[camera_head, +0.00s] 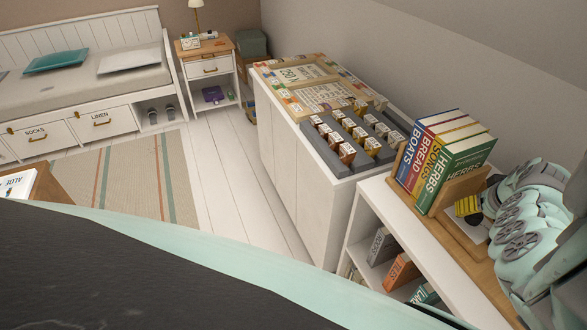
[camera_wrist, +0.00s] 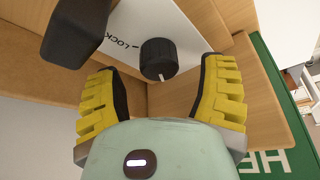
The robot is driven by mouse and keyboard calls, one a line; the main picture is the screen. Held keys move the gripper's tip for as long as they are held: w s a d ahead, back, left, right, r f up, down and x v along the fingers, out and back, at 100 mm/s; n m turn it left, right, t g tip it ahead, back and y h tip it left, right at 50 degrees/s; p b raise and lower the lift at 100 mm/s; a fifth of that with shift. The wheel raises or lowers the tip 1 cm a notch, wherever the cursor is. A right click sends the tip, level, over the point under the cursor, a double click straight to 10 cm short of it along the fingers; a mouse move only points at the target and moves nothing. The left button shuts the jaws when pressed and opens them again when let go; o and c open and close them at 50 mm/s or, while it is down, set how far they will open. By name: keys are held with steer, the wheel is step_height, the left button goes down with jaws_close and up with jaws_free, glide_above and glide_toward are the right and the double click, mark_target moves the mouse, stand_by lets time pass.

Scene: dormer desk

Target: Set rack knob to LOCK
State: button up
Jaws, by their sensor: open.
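The rack knob (camera_wrist: 157,56) is round and black in the wrist view. Its white mark points to the bottom of the picture, away from the word LOCK (camera_wrist: 121,46) on the white plate at its left. My gripper (camera_wrist: 161,76) is open, with one yellow ribbed finger on each side of the knob and apart from it.
Upright books (camera_head: 447,160) stand in the rack on a shelf unit. A green book cover (camera_wrist: 275,160) lies close beside the right finger. A dark blocky shape (camera_wrist: 75,32) is at the upper left, unclear what. A white cabinet (camera_head: 300,165) with grey racks stands beyond.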

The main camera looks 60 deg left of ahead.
steer(key=shift+x, duration=0.8)
steer(key=shift+f, duration=0.1)
steer(key=shift+c, duration=0.2)
steer(key=c, duration=1.1)
steer(key=shift+c, duration=0.2)
